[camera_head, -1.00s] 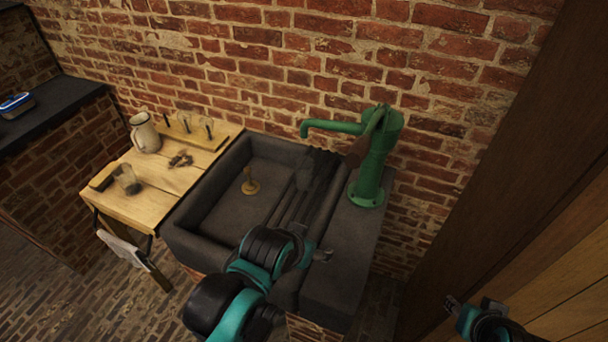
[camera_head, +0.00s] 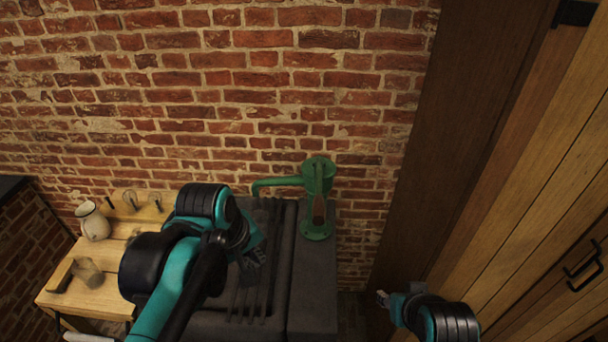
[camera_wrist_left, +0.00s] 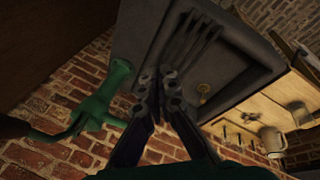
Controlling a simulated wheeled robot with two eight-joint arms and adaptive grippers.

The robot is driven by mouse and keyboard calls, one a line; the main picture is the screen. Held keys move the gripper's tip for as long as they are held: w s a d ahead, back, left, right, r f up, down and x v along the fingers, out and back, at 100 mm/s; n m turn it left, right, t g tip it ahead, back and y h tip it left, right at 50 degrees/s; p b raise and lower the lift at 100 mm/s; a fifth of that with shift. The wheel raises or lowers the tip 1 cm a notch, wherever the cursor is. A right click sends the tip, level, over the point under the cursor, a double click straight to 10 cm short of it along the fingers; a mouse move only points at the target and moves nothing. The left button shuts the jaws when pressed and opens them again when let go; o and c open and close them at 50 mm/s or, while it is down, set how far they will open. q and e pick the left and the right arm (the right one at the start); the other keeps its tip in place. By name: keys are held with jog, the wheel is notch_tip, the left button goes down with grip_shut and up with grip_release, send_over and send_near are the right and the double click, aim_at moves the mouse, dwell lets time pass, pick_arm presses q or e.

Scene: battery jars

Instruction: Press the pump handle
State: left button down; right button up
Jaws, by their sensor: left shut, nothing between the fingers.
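The green pump (camera_head: 316,176) stands upright on the dark stone ledge at the sink's right, its spout reaching left over the sink. In the left wrist view the pump (camera_wrist_left: 96,105) is at the left. A dark bar there, running to the left edge, seems to be the handle (camera_wrist_left: 14,127). My left gripper (camera_head: 252,262) is over the sink, left of the pump and apart from it. It is shut and empty in the wrist view (camera_wrist_left: 166,72). My right gripper (camera_head: 383,298) is low, right of the ledge.
The dark sink (camera_wrist_left: 225,80) lies under my left arm, which hides much of it in the head view. A wooden side table (camera_head: 95,294) with a jug (camera_head: 92,222) and jars is at the left. A brick wall is behind the pump; wooden doors are at the right.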

aim_at(316, 217)
pick_arm(q)
jog(key=w+d+r+n+g+p, duration=0.1)
jog(key=d+r+n+p, duration=0.2)
jog(key=r, duration=0.6)
jog(key=w+d+r+n+g+p, duration=0.1)
jog(key=d+r+n+g+p, duration=0.1)
jog(key=r+p, duration=0.6)
jog(key=w+d+r+n+g+h+p, duration=0.1)
jog(key=d+r+n+p, duration=0.3)
jog(key=r, duration=0.7)
jog(key=shift+w+n+g+p, duration=0.6)
jog(key=shift+n+p, duration=0.1)
jog(key=shift+p, duration=0.55)
jog(key=shift+r, duration=0.1)
jog(key=x, duration=1.4)
jog(key=shift+p, duration=0.4)
